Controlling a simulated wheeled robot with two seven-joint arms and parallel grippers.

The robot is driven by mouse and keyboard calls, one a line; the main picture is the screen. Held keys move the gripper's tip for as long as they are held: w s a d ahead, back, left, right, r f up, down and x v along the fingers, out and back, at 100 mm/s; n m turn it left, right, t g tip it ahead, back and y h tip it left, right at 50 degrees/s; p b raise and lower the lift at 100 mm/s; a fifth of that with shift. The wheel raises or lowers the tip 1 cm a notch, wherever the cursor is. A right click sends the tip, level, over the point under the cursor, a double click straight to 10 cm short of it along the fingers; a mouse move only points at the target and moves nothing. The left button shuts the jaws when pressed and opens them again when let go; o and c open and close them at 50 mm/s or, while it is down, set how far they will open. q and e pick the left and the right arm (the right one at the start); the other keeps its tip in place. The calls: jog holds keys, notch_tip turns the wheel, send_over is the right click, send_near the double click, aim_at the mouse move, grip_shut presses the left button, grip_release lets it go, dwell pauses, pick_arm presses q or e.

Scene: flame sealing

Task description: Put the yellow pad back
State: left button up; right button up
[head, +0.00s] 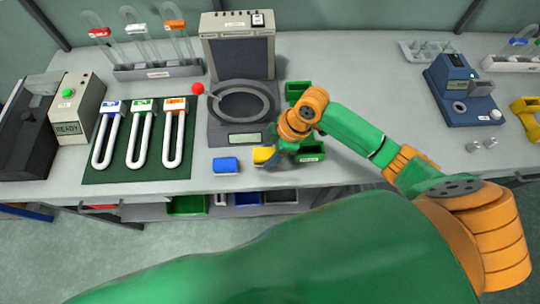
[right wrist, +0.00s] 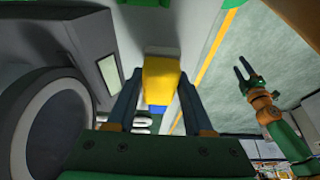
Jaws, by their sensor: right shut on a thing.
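The yellow pad (head: 263,155) is at the front of the bench, right of the blue pad (head: 226,165). My right gripper (head: 270,158) is at the yellow pad, partly hidden by its own wrist. In the right wrist view the yellow pad (right wrist: 160,78) is between the two fingers of my right gripper (right wrist: 157,95), which is shut on it. The blue pad (right wrist: 157,110) shows beyond it. Whether the yellow pad touches the bench is not clear. My left gripper (right wrist: 245,72) shows in the right wrist view, away from the bench, open and empty.
A grey device with a round ring (head: 240,138) stands behind the pads. Green bins (head: 308,156) are close right of my right gripper. A dark green mat (head: 105,172) with U-shaped tubes lies left. The bench's front edge is close to the pads.

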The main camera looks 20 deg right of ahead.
jog(key=f, duration=0.2)
jog(key=p, duration=0.1)
jog(key=shift+w+d+f, duration=0.1)
jog(key=shift+d+f, duration=0.15)
jog(key=shift+f, duration=0.55)
jog(key=shift+f, duration=0.15)
jog(key=o, duration=1.2)
jog(key=b+v, duration=0.1)
jog(key=v, duration=1.1)
jog(key=shift+b, duration=0.3)
